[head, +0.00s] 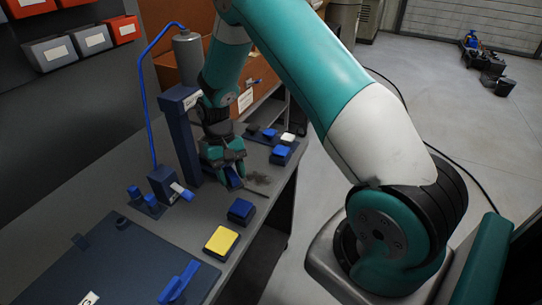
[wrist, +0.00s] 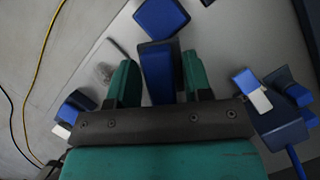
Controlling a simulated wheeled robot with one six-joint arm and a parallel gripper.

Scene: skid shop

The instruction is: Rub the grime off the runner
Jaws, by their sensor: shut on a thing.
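My gripper (head: 228,166) is low over the grey bench top (head: 205,203), shut on a blue block (head: 235,178). In the wrist view the block (wrist: 158,75) sits between the two green fingers of my gripper (wrist: 160,82). A dark smudge of grime (head: 260,180) lies on the grey surface just right of the block; in the wrist view the grime (wrist: 104,72) is left of the fingers. A thin grey bar (head: 256,192) lies close to the grime. I cannot tell whether the bar or the surface is the runner, nor whether the block touches the surface.
A blue block (head: 241,210) and a yellow-topped block (head: 221,241) stand nearer on the bench. More small blocks (head: 281,153) stand behind the grime. A dark post (head: 180,135) rises left of my gripper. A dark panel (head: 110,262) covers the near left.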

